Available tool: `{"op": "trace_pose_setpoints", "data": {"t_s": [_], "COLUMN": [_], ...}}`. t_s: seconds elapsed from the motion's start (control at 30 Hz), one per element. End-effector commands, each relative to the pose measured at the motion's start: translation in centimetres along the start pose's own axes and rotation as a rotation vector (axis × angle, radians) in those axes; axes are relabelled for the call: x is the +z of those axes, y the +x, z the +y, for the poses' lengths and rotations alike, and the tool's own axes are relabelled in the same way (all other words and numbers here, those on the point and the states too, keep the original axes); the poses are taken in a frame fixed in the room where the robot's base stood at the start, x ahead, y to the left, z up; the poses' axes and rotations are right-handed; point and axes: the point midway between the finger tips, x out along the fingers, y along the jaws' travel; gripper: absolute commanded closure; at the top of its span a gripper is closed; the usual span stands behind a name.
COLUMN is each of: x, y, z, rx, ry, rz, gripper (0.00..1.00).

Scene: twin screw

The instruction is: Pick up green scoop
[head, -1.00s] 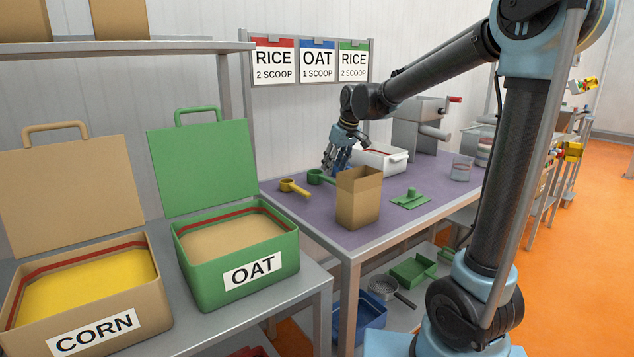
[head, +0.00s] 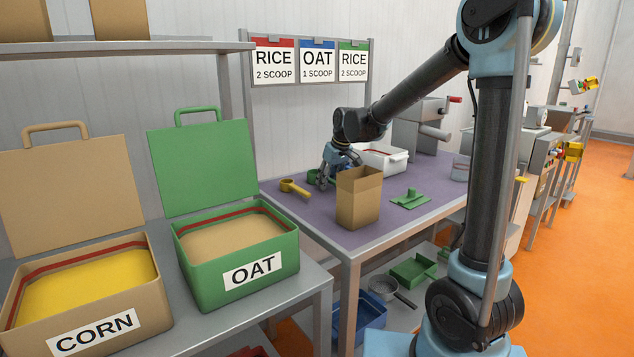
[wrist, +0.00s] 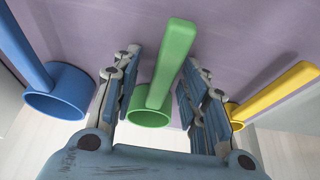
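The green scoop (wrist: 162,88) lies on the purple table top, with its round cup and long handle between my gripper's fingers in the wrist view. In the head view only a bit of the green scoop (head: 313,176) shows, partly hidden by the fingers. My gripper (wrist: 160,62) is open, with one finger on each side of the scoop and gaps visible beside the handle. In the head view my gripper (head: 325,181) points down low over the table, behind the brown box.
A blue scoop (wrist: 60,95) lies left and a yellow scoop (wrist: 272,96) right of the fingers in the wrist view. In the head view, an open brown box (head: 358,205) stands close in front of my gripper. A white container (head: 388,159) is behind.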

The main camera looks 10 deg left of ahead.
Motion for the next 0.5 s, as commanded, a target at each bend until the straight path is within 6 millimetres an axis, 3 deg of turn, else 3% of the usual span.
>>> {"op": "trace_pose_setpoints", "data": {"t_s": [0.27, 0.47, 0.5], "x": [0.04, 0.05, 0.05], "y": [0.06, 0.06, 0.06], "z": [0.01, 0.0, 0.0], "rx": [0.0, 0.0, 0.0], "ry": [0.0, 0.0, 0.0], "rz": [0.0, 0.0, 0.0], "gripper": [0.6, 1.0, 1.0]}}
